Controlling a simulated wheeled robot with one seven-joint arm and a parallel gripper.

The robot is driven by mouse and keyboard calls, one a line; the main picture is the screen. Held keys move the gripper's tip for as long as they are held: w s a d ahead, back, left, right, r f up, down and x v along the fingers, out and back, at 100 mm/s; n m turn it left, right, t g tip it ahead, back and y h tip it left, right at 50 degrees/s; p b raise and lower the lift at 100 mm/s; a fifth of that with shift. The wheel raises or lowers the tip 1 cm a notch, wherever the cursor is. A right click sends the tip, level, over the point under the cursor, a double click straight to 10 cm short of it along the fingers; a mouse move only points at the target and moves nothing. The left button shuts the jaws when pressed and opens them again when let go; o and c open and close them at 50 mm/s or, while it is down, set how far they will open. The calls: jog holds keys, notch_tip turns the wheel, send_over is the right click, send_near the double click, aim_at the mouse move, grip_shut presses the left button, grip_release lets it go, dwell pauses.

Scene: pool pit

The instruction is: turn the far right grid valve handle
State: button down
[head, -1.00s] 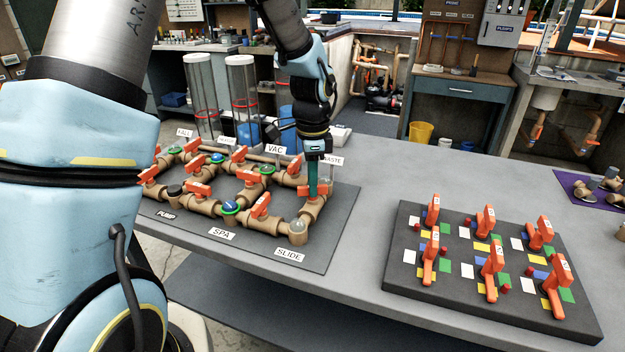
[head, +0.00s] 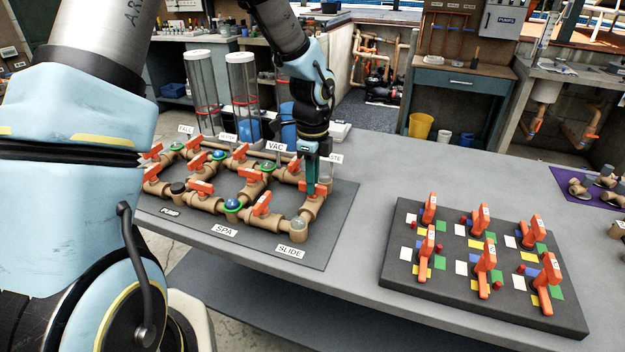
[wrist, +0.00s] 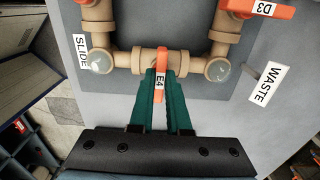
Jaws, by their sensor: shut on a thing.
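The far right grid valve has an orange handle marked E4 (wrist: 161,68) on the tan pipe between the SLIDE corner and the WASTE corner. In the wrist view the handle lies crosswise to that pipe. My gripper (wrist: 165,92) has its teal fingers on both sides of the handle, shut on it. In the head view my gripper (head: 308,187) comes down from above onto this valve at the right end of the pipe grid (head: 232,216). The fingers hide most of the handle there; a bit of orange shows beside them.
Another orange handle, D3 (wrist: 257,9), is near the WASTE sign (wrist: 269,82). A dark board (head: 400,283) with several orange handles lies to the right on the grey bench. Clear tubes (head: 243,90) stand behind the grid. Bench between grid and board is clear.

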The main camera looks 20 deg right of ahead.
jog(key=c, duration=0.9)
grip_release()
notch_tip(320, 180, up, 11)
jog(key=shift+f+b, duration=0.1)
jog(key=shift+b, duration=0.95)
